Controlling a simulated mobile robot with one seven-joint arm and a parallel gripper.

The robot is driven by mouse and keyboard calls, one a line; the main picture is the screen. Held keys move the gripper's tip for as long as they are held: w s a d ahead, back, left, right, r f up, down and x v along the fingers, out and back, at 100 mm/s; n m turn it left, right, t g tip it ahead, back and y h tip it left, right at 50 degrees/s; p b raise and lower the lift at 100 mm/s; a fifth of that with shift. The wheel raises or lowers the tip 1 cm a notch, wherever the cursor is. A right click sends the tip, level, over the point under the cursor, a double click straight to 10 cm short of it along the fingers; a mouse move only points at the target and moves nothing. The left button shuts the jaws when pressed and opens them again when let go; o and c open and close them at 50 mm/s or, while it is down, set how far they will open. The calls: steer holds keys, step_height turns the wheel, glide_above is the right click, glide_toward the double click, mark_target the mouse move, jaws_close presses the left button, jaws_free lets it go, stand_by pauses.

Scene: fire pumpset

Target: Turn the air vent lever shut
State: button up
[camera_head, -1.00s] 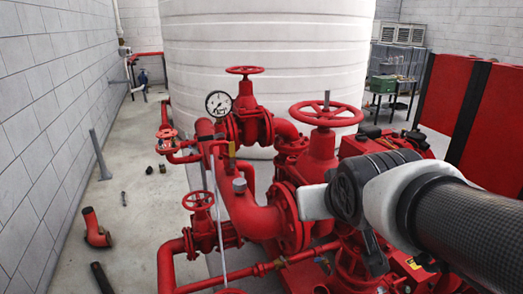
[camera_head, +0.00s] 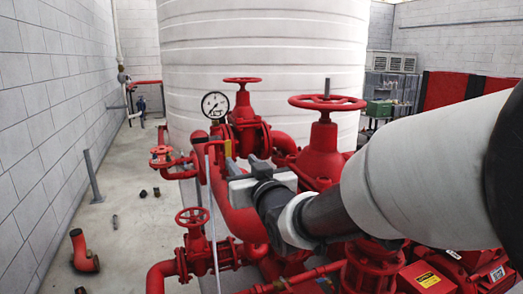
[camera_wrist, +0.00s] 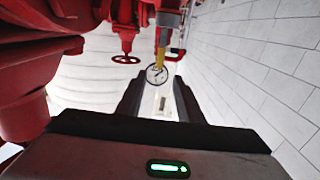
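A small yellow lever (camera_head: 228,148), apparently the air vent lever, stands upright just below the round gauge (camera_head: 215,104) in the head view. My gripper (camera_head: 246,165) is just below and right of it in that picture, its fingertips pointing towards the red pipework. In the wrist view the yellow lever (camera_wrist: 160,56) appears beyond the fingertips, below a grey cylindrical part (camera_wrist: 168,18). My gripper (camera_wrist: 158,88) shows there as two dark fingers spread apart with nothing between them. Contact with the lever is not visible. My arm and gripper hide part of the pipework.
A large red handwheel (camera_head: 327,102) and a smaller one (camera_head: 242,80) rise around the gripper. Another handwheel (camera_head: 192,216) sits low left. A white tank (camera_head: 265,40) stands behind. Open floor (camera_head: 115,225) lies left, with a loose red elbow (camera_head: 84,251).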

mark_target(228, 146)
steer(key=x, duration=1.2)
jaws_close()
